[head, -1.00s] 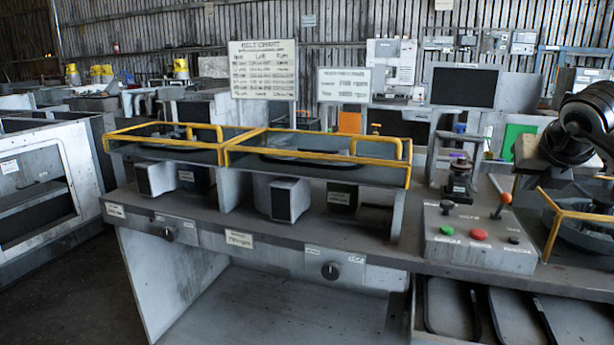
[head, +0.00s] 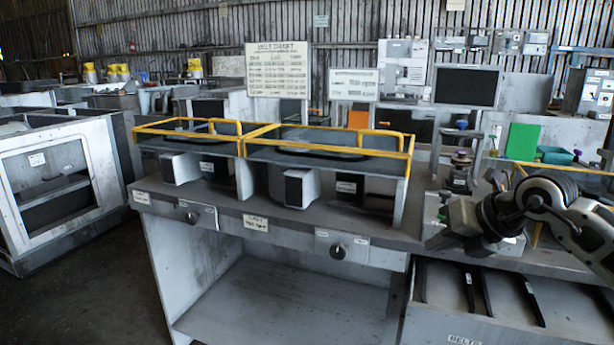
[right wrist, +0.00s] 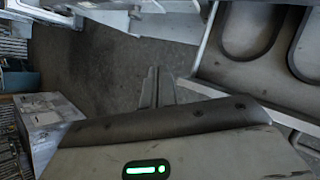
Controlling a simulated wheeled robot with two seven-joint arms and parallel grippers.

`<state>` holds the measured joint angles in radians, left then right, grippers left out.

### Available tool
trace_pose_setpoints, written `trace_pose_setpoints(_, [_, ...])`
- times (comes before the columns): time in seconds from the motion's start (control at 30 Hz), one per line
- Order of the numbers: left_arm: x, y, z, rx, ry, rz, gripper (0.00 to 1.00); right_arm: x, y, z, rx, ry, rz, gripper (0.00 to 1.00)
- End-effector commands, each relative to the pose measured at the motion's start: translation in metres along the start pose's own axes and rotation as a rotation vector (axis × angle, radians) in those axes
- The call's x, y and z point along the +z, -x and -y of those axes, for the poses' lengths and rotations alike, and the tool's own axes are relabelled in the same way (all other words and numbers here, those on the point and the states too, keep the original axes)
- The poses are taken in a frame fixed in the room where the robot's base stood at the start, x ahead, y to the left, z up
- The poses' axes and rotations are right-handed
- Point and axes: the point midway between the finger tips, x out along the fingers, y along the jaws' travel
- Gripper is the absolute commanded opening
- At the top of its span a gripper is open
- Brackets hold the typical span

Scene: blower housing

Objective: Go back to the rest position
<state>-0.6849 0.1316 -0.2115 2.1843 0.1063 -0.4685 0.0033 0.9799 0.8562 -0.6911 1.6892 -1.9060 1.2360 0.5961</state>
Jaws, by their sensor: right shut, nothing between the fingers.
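My right gripper (head: 435,240) is in front of the workbench's right part in the head view, at the end of my bent right arm. It is shut and empty. Its closed fingers show in the right wrist view (right wrist: 155,86), with dark floor behind them. It covers most of the control box that carries the buttons. My left gripper is not in view.
The workbench (head: 290,226) carries yellow-railed guards (head: 330,152) over dark housings.

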Motion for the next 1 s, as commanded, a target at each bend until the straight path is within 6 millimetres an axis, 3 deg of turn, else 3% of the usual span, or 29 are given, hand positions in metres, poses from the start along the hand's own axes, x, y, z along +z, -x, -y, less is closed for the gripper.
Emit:
trace_pose_setpoints(0.03, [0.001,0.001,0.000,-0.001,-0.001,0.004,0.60,-0.023,-0.018,-0.024,0.116,-0.015,-0.041,0.00])
trace_pose_setpoints(0.1, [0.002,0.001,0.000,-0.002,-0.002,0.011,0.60,-0.053,-0.035,-0.062,0.312,-0.064,-0.082,0.00])
trace_pose_setpoints(0.2, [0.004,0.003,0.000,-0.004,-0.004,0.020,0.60,-0.096,-0.044,-0.122,0.645,-0.233,-0.122,0.00])
trace_pose_setpoints(0.3, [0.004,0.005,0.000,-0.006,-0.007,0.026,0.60,-0.119,-0.035,-0.160,0.929,-0.504,-0.111,0.00])
trace_pose_setpoints(0.37, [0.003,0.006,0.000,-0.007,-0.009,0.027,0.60,-0.125,-0.029,-0.168,1.056,-0.706,-0.085,0.00])
trace_pose_setpoints(0.47, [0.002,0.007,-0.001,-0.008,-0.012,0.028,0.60,-0.133,-0.025,-0.157,1.181,-1.093,-0.014,0.00])
trace_pose_setpoints(0.57, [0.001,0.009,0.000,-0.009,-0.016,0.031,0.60,-0.151,-0.034,-0.122,1.186,-1.522,0.072,0.00])
trace_pose_setpoints(0.67, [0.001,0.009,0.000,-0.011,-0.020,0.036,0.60,-0.194,-0.052,-0.077,1.065,-1.959,0.153,0.00])
trace_pose_setpoints(0.7, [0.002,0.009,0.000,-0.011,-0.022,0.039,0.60,-0.218,-0.059,-0.060,0.986,-2.123,0.178,0.00])
trace_pose_setpoints(0.8, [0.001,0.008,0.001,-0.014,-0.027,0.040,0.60,-0.276,-0.069,-0.033,0.782,-2.434,0.210,0.00])
trace_pose_setpoints(0.9, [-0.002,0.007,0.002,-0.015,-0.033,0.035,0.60,-0.323,-0.072,-0.021,0.604,-2.636,0.212,0.00])
trace_pose_setpoints(1.0, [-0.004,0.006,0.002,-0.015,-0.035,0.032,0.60,-0.353,-0.072,-0.017,0.484,-2.751,0.203,0.00])
